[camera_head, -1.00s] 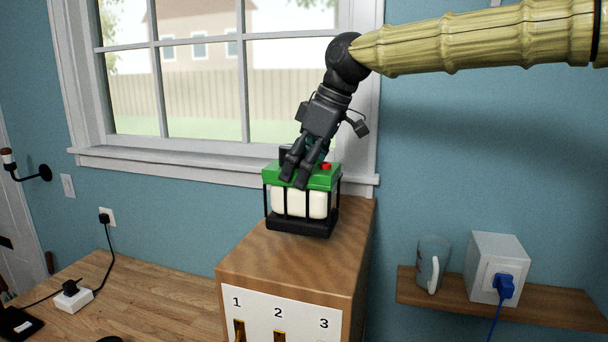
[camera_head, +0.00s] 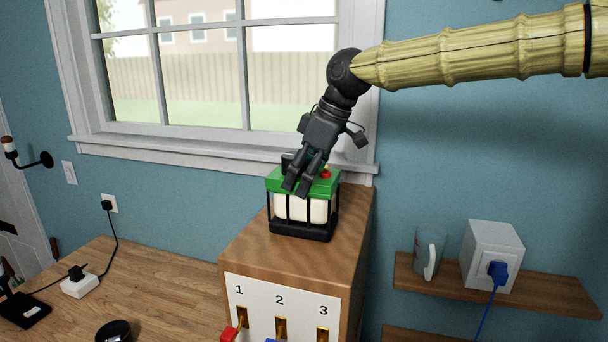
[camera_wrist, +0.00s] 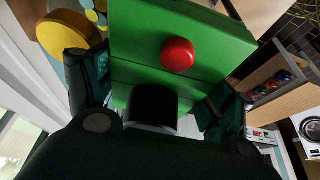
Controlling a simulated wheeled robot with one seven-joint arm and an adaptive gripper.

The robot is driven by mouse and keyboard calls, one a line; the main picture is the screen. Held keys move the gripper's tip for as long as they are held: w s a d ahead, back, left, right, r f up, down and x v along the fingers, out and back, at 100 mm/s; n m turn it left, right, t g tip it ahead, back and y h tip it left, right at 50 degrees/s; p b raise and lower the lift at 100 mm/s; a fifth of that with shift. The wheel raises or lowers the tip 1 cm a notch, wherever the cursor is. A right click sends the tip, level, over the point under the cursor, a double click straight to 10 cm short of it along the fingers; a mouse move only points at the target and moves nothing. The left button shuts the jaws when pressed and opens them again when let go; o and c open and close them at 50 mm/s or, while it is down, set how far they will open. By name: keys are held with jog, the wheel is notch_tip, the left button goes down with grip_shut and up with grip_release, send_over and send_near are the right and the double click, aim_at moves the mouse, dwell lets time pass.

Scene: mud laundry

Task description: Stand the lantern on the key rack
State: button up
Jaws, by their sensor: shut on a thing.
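The lantern (camera_head: 300,207) has a green top with a red button, a white body, black bars and a black base. It is upright at the top of the wooden key rack (camera_head: 262,255), whose white front is numbered 1, 2 and 3. Its base looks on or just above the wood; I cannot tell which. My gripper (camera_head: 296,188) reaches down from above and is shut on the lantern's green top. In the wrist view, the fingers flank a dark handle-like part beside the red button (camera_wrist: 177,54). The far side of the lantern is hidden.
A window with a white sill (camera_head: 200,160) is close behind the rack. To the right, a wall shelf (camera_head: 550,295) holds a glass mug (camera_head: 428,250) and a white box (camera_head: 492,258) with a blue plug. A wooden worktop (camera_head: 150,285) lies left.

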jog(key=o, duration=1.9)
jog(key=b+v, duration=0.5)
jog(key=v, duration=0.7)
jog(key=shift+r, duration=0.15)
